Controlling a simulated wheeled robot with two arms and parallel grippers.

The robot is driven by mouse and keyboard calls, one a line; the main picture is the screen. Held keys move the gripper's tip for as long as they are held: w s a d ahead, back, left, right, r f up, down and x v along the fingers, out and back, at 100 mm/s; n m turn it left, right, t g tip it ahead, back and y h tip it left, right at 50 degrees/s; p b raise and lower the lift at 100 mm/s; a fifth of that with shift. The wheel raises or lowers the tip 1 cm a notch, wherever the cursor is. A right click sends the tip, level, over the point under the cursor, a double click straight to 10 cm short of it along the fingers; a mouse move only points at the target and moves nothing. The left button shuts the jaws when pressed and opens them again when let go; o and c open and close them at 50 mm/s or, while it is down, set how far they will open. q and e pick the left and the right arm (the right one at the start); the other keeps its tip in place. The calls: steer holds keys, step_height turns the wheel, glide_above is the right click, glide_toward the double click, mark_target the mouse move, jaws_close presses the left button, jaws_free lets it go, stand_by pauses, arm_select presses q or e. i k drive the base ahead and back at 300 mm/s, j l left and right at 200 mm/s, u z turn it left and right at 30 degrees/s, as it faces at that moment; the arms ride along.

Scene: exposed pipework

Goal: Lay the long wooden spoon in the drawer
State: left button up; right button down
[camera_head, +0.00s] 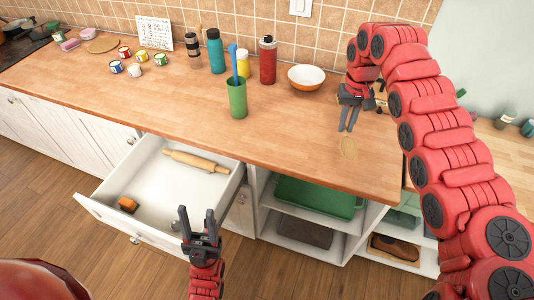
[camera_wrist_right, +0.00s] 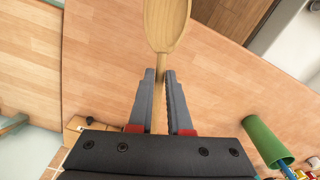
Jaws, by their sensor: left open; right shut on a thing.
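The long wooden spoon (camera_wrist_right: 165,25) is held at its handle between the fingers of my right gripper (camera_wrist_right: 161,95), bowl end pointing away from the gripper. In the head view my right gripper (camera_head: 348,122) is at the right end of the counter, and the spoon's bowl (camera_head: 348,146) shows just below its fingertips over the wood. The drawer (camera_head: 150,190) is pulled open under the counter, left of centre. My left gripper (camera_head: 199,225) is open and empty at the drawer's front right corner.
A rolling pin (camera_head: 195,161) and a small orange-brown object (camera_head: 128,205) lie in the drawer, with free floor between them. A green cup (camera_head: 237,100) with a blue utensil stands on the counter. A bowl (camera_head: 306,78) and bottles stand at the back. Shelves (camera_head: 310,215) are right of the drawer.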

mark_target(176, 199)
steer(key=k+u, duration=0.35)
steer(key=k+j+u, duration=0.15)
steer(key=u, duration=0.2)
steer(key=i+j+u, duration=0.25)
steer(key=i+u, duration=0.25)
steer(key=i+j, duration=0.05)
steer(key=i, duration=0.05)
